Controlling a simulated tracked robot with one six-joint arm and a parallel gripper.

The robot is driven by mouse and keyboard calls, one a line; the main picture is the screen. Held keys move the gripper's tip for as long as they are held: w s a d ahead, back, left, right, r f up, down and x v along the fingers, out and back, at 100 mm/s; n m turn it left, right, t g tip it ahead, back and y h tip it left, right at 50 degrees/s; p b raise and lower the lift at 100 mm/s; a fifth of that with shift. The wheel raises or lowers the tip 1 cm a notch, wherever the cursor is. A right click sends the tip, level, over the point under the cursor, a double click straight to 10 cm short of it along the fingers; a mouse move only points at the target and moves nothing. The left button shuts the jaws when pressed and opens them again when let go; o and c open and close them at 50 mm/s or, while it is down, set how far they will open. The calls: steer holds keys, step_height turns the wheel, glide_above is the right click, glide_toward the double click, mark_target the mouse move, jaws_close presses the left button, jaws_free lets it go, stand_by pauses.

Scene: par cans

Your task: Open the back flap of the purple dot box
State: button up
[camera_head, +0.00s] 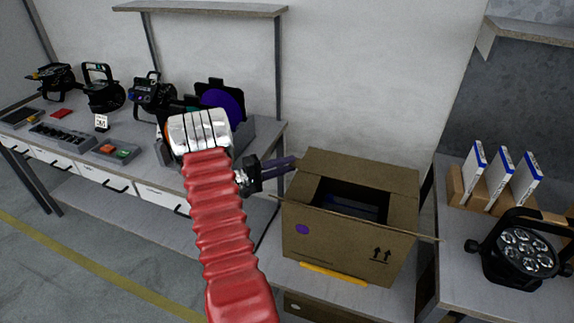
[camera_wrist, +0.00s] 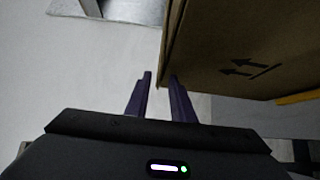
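The purple dot box (camera_head: 345,250) is a brown cardboard box on the bench, with a purple dot (camera_head: 302,229) on its front. Its top is open, and its back flap (camera_head: 365,168) stands raised at the rear, leaning back. Narrow flap edges stick outward at the left and right sides. My gripper (camera_head: 294,161) is at the flap's left end, its purple fingers pointing right. In the wrist view the fingers (camera_wrist: 160,76) are apart, with a cardboard edge (camera_wrist: 175,60) at the tips. I cannot tell whether they touch it.
A dark blue item (camera_head: 350,208) shows inside the box. A yellow-orange strip (camera_head: 333,273) lies before it. A lamp (camera_head: 518,250) and blue-white cartons (camera_head: 500,170) stand on the right bench. The left bench (camera_head: 60,125) holds several lamps and devices. A wall rises behind the box.

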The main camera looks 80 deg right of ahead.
steer(key=shift+s+d, duration=0.1)
jaws_close()
steer(key=shift+f, duration=0.1)
stand_by(1.4)
